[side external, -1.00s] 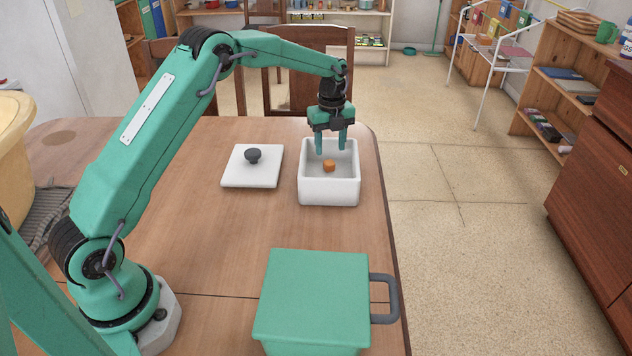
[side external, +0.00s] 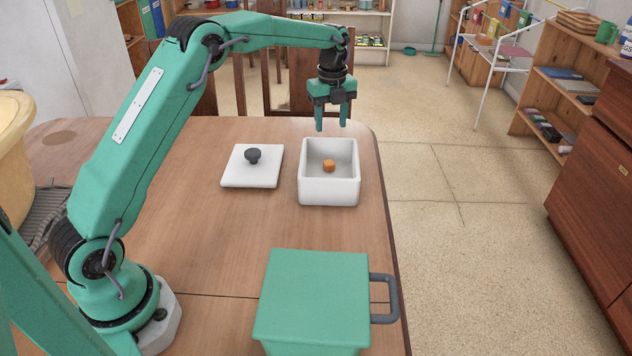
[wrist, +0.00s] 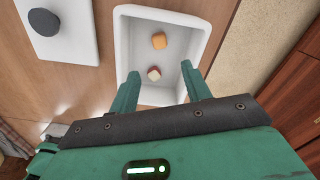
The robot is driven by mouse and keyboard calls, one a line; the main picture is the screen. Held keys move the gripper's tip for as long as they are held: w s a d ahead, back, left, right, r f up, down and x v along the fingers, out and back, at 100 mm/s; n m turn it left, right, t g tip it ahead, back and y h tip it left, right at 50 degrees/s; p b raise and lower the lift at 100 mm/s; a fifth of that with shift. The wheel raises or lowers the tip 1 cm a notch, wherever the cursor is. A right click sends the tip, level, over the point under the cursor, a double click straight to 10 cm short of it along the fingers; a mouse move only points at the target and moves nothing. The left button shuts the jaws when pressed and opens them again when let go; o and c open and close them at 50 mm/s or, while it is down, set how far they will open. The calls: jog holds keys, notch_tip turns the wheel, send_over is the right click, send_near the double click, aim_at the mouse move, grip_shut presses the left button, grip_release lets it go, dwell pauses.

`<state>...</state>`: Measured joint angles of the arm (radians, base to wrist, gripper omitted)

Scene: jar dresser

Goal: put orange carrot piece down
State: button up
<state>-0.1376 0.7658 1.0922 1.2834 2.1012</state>
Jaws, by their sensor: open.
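The orange carrot piece (side external: 329,165) lies inside the white open box (side external: 330,191) on the table. In the wrist view the carrot piece (wrist: 159,40) rests on the box floor, beside a small red and pale piece (wrist: 154,73). That second piece is hidden in the side external view. My gripper (side external: 333,128) hangs above the box, pointing down. Its two fingers are apart with nothing between them. In the wrist view the gripper (wrist: 160,82) also shows its spread fingers over the near end of the box.
A white lid (side external: 252,172) with a dark knob lies on the table left of the box. A green lidded container (side external: 312,300) with a grey handle stands at the front. The table between them is clear. The table's right edge is close to the box.

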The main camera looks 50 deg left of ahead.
jog(key=s+d+r+n+t, duration=0.1)
jog(key=s+d+r+n, duration=0.2)
jog(key=s+r+n, duration=0.4)
jog(key=s+d+r+n+t, duration=0.2)
jog(key=s+r+n, duration=0.2)
jog(key=s+r, duration=0.45)
jog(key=s+d+f+n+t, duration=0.1)
jog(key=s+n, duration=0.4)
jog(key=s, duration=0.5)
jog(key=s+d+f+n+t, duration=0.1)
jog(key=s+f+n, duration=0.3)
jog(key=s, duration=0.6)
jog(key=shift+s+d+n+t, duration=0.3)
jog(key=shift+d+n, duration=0.25)
jog(key=shift+n, duration=0.65)
